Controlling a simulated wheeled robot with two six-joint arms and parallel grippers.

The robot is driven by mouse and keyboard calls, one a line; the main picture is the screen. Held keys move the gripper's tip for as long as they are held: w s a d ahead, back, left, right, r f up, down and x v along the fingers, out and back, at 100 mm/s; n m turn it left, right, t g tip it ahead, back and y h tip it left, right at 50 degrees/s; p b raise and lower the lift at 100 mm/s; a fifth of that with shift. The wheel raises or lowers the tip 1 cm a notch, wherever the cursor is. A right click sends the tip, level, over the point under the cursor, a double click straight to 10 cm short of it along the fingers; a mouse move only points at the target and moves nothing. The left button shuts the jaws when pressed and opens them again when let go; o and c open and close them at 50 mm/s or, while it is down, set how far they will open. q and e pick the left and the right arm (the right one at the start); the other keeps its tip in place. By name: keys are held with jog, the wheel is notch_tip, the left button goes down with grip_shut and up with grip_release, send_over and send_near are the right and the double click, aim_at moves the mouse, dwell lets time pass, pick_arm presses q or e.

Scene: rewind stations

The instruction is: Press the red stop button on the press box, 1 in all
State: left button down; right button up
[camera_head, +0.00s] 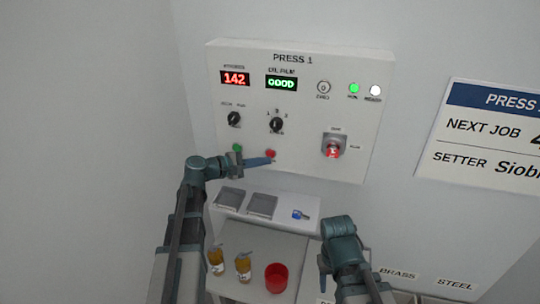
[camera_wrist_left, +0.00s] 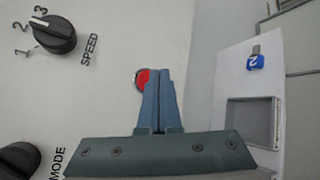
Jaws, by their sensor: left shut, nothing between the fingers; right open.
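The press box (camera_head: 300,100) is a pale panel on the wall, headed PRESS 1. Its small red stop button (camera_head: 270,153) sits low on the panel, right of a green button (camera_head: 238,148). My left gripper (camera_head: 272,161) is shut and empty, its tips at the red button's lower edge in the head view. In the left wrist view, the closed fingers (camera_wrist_left: 160,72) cover the right part of the red button (camera_wrist_left: 141,77). I cannot tell whether they touch it.
Two dark dials (camera_head: 276,125) sit above the buttons. Below is a shelf with trays (camera_head: 262,205) and a blue tag (camera_head: 300,214); lower down stand bottles (camera_head: 243,267) and a red cup (camera_head: 276,278).

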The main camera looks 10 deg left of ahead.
pick_arm(q)
jog(key=shift+w, duration=0.2)
dwell(0.5)
jog(key=shift+w, duration=0.25)
jog(key=shift+w, duration=0.4)
dwell(0.6)
jog(key=shift+s, duration=0.8)
jog(key=shift+s, duration=0.15)
jog(key=s, duration=0.4)
jog(key=shift+s+a, duration=0.1)
jog(key=shift+s, duration=0.3)
dwell(0.6)
